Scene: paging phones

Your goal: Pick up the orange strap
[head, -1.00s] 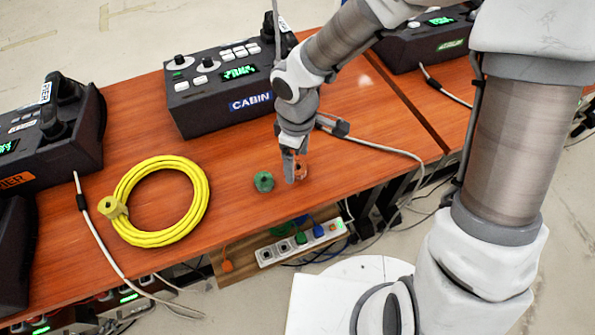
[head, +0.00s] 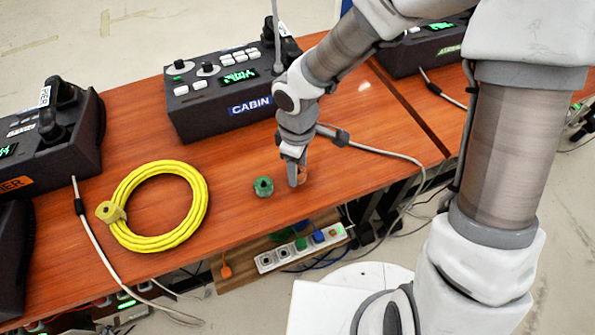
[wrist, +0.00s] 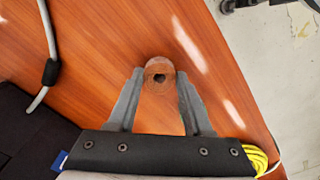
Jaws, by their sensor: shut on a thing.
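The orange strap (wrist: 160,77) is a small orange-brown roll with a dark hole in its middle. In the wrist view it sits between the fingertips of my gripper (wrist: 160,86), with a finger on each side. In the head view my gripper (head: 296,174) points down near the table's front edge, and a sliver of the orange strap (head: 302,174) shows beside the finger. The rest of the strap is hidden there by the finger. My gripper is shut on the strap. I cannot tell whether the strap is clear of the tabletop.
A green roll (head: 263,187) stands just left of my gripper. A yellow coil (head: 204,195) lies further left. The CABIN phone box (head: 205,120) stands behind, with a grey cable (head: 385,151) running right. A power strip (head: 272,260) is below the table edge.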

